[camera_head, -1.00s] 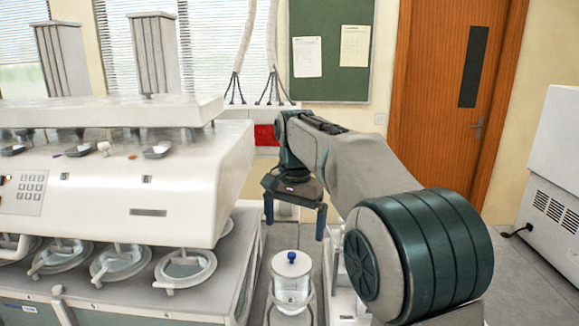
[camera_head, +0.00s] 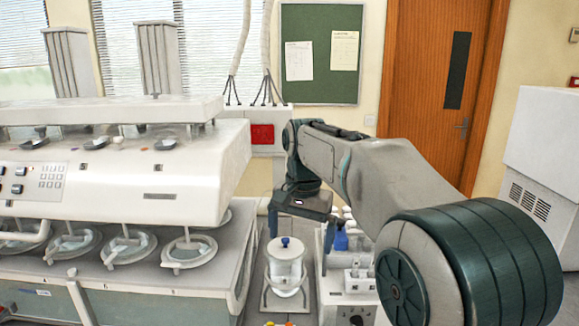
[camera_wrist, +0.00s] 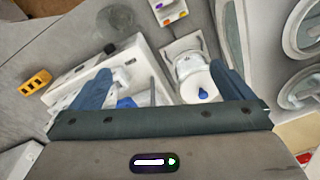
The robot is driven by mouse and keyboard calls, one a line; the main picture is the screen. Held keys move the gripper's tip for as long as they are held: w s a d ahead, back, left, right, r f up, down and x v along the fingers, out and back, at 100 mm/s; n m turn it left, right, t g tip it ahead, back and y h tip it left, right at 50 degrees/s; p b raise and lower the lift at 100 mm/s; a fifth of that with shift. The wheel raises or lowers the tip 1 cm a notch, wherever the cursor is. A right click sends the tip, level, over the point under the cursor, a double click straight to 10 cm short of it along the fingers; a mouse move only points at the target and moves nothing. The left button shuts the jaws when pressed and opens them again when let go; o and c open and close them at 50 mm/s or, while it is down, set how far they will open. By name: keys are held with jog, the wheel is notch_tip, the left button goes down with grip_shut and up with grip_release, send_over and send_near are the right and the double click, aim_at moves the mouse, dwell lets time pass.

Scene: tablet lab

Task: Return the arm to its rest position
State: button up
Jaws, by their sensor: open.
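My gripper (camera_head: 306,224) points down above the bench beside the large white machine. In the wrist view my gripper (camera_wrist: 165,88) shows two blue fingers spread wide apart with nothing held between them. The arm reaches forward from the lower right of the head view. A clear glass jar with a white lid and blue knob (camera_head: 285,268) stands below and left of the gripper. The same jar shows in the wrist view (camera_wrist: 194,76), near the right finger and apart from it.
The white machine (camera_head: 110,180) with several round vessels fills the left. A white rack unit with bottles (camera_head: 350,275) stands right of the jar. A yellow block (camera_wrist: 36,82) lies on the grey surface in the wrist view. A white cabinet (camera_head: 545,150) stands at right.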

jog(key=s+d+f+n+t, duration=0.1)
jog(key=s+d+f, duration=0.2)
jog(key=s, duration=0.4)
jog(key=s+d+f+n+t, duration=0.1)
jog(key=s+d+f, duration=0.3)
jog(key=s, duration=0.4)
jog(key=s+d+f+n+t, duration=0.1)
jog(key=s+d+f+n, duration=0.1)
jog(key=s+d, duration=0.3)
jog(key=s+f, duration=0.1)
jog(key=s, duration=0.2)
jog(key=shift+d+f+n, duration=0.3)
jog(key=shift+f, duration=0.05)
